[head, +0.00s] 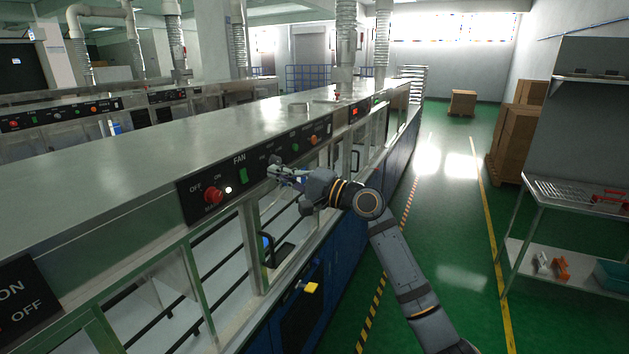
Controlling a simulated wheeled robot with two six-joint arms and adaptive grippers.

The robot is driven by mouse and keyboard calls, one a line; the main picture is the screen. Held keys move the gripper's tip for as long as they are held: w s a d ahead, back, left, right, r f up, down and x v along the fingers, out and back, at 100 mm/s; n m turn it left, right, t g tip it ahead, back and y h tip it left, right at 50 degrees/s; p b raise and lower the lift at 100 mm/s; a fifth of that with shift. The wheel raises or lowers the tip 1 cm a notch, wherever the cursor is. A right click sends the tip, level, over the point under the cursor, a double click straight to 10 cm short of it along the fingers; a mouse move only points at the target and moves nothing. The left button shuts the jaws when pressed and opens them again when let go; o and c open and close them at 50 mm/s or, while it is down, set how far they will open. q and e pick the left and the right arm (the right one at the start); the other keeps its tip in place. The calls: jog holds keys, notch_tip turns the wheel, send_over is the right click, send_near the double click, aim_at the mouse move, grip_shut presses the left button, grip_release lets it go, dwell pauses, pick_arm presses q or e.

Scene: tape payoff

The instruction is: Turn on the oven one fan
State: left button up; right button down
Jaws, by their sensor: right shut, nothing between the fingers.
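The long metal oven (160,150) runs from the near left to the back. My right gripper (274,171) is shut and empty, at the panel face just right of the green switch. It hides part of the panel there; I cannot tell whether it touches. My left gripper is not in view.
Further along the panel are a green button (294,147) and an orange button (314,140). The green aisle (450,200) is clear. A metal table (545,190) stands on the right, with cardboard boxes (515,137) behind.

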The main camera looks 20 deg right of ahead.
pick_arm(q)
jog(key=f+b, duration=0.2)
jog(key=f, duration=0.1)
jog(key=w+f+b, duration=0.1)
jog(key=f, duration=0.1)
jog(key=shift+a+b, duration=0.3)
jog(key=shift+b, duration=0.1)
pick_arm(e)
jog(key=v, duration=0.3)
jog(key=r+v, duration=0.1)
jog(key=v, duration=0.1)
jog(key=shift+s+d, duration=0.25)
jog(key=shift+s, duration=0.1)
jog(key=shift+d, duration=0.1)
